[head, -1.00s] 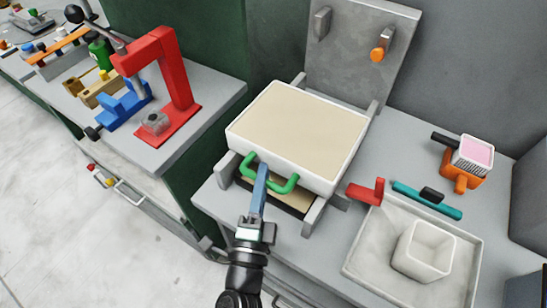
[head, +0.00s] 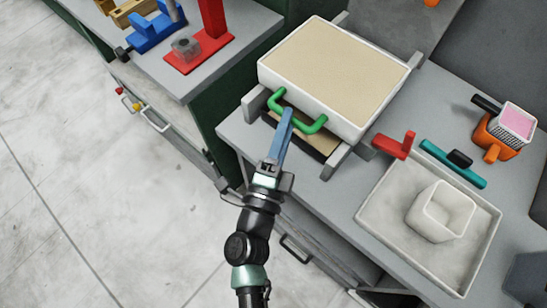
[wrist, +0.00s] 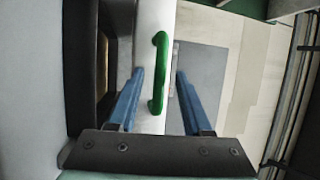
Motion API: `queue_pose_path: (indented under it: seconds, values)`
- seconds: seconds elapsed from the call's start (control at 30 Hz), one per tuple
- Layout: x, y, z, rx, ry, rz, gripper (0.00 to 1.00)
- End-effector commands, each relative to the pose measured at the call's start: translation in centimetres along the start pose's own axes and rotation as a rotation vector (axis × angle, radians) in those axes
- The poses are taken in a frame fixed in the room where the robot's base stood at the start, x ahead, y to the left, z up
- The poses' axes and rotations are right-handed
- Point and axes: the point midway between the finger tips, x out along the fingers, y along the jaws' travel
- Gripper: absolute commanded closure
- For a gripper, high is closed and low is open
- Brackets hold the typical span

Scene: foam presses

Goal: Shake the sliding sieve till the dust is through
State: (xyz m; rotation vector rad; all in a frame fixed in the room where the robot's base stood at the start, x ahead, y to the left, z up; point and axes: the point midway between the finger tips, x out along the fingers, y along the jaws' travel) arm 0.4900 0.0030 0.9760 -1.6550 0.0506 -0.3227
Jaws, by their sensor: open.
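The sliding sieve (head: 345,122) is a white-framed box filled level with beige dust (head: 335,68). It sits between grey rails on the bench. Its green handle (head: 317,127) sticks out at the front and also shows in the wrist view (wrist: 158,75). My gripper (head: 286,113) is open at the handle, its blue fingers pointing at the sieve front. In the wrist view the handle lies between my two fingers (wrist: 160,75), with a gap on each side. Below the sieve is a dark-edged tray with tan material (head: 297,133), partly hidden by my fingers.
Right of the sieve are a red bracket (head: 394,146), a teal bar (head: 452,165) and a grey tray (head: 375,228) holding a white square cup (head: 440,212). An orange holder with a pink-topped block (head: 518,122) stands farther right. A red press (head: 213,40) stands on the left bench.

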Motion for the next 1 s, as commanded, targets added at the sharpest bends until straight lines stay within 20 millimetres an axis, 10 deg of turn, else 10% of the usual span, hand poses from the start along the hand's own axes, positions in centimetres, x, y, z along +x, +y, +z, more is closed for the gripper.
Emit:
queue_pose_path:
  seconds: [0.5, 1.0]
  values:
    - [-9.6, 0.2, 0.0, 0.0, -0.001, 0.002, 0.5]
    - [-10.4, 0.1, 0.0, 0.0, 0.001, -0.002, 0.5]
